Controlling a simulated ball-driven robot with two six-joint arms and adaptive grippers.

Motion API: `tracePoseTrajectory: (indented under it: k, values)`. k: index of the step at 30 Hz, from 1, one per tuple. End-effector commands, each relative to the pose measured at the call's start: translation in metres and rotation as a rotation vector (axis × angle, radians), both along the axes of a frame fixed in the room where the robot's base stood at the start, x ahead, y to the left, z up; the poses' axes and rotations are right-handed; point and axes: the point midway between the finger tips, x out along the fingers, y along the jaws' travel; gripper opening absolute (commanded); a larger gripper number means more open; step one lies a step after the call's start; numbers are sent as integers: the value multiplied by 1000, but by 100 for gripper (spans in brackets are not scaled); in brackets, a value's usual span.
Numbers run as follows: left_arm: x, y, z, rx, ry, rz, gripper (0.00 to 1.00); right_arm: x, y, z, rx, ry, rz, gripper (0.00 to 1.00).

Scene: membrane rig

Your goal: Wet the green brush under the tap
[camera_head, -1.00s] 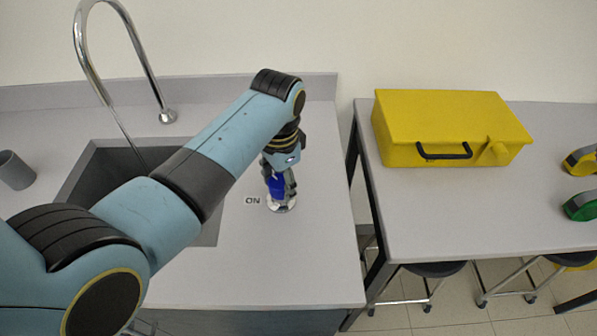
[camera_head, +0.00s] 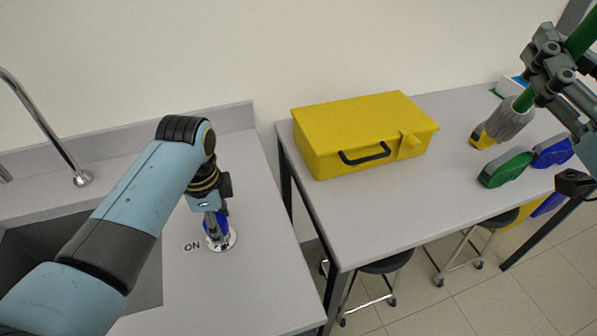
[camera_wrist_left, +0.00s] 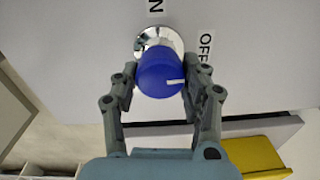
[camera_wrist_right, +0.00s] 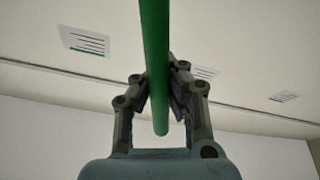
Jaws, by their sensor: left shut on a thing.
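The green brush (camera_head: 525,101) is at the upper right of the head view, bristles down, above the right table. My right gripper (camera_head: 547,72) is shut on its handle, which also shows between the fingers in the right wrist view (camera_wrist_right: 155,45). The blue tap knob (camera_wrist_left: 160,72) sits on a chrome base beside the sink, with ON and OFF labels; its white mark points right in the left wrist view. My left gripper (camera_head: 215,215) is shut on this knob. The tap (camera_head: 48,128) is at the left; its outlet and any water are not clearly visible.
The sink (camera_head: 130,270) is partly behind my left arm. A yellow case (camera_head: 350,120) stands on the right table (camera_head: 400,215). Green (camera_head: 506,167), blue (camera_head: 552,152) and yellow (camera_head: 481,137) tape-measure-like items lie right of it. A gap separates counter and table.

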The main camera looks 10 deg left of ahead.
Motion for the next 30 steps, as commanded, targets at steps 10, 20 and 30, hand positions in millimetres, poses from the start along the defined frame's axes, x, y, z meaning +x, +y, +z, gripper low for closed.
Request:
tracePoseTrajectory:
  k: [10,20,30]
  values:
    - [0,0,0,-1,-1,-76,12,0,0,0,0,0,0,0]
    - [0,0,0,-1,-1,-79,12,0,0,0,0,0,0,0]
    - [0,0,0,0,-1,-78,68,0,0,0,0,0,0,0]
